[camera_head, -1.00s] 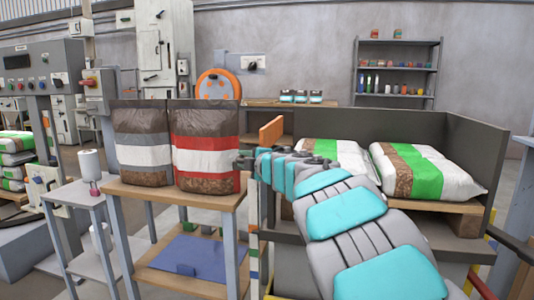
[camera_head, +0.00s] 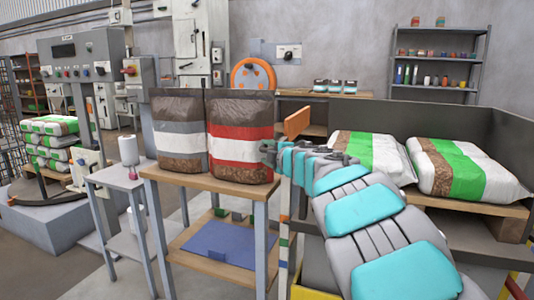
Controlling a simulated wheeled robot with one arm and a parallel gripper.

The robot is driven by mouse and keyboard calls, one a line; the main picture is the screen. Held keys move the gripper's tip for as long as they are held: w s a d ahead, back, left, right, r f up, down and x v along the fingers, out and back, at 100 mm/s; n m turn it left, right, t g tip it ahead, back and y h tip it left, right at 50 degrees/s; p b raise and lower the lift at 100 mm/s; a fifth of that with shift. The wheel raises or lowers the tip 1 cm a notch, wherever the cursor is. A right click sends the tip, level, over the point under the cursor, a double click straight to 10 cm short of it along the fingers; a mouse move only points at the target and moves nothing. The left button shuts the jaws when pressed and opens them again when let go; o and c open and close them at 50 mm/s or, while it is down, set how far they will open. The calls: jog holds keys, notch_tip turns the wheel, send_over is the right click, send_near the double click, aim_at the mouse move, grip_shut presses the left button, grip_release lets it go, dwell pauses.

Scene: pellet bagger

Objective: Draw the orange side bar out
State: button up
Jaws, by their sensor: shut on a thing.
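The orange side bar (camera_head: 297,122) shows as a short orange piece at the left end of the dark-walled bin (camera_head: 440,118), behind my wrist. My gripper (camera_head: 268,150) is at the end of my grey and turquoise arm, just below and left of the visible orange part. It is shut on the bar, though the fingertips are small and the grip itself is hard to see. The lower part of the bar is hidden by my wrist. The red-striped bag (camera_head: 240,137) is close at the left of my gripper; I cannot tell whether they touch.
A grey-striped bag (camera_head: 181,135) stands beside the red-striped one on a wooden-topped stand (camera_head: 212,184). Green-striped bags (camera_head: 465,170) lie in the bin. A pale post (camera_head: 283,225) stands under my gripper. Some open floor (camera_head: 60,260) shows at lower left.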

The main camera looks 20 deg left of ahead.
jog(key=shift+w+d+r, duration=0.1)
jog(key=shift+d+r, duration=0.1)
jog(key=shift+r, duration=0.05)
jog(key=v, duration=0.7)
jog(key=shift+s+d+b, duration=0.25)
jog(key=shift+s+b, duration=0.05)
jog(key=shift+b, duration=0.15)
dwell(0.4)
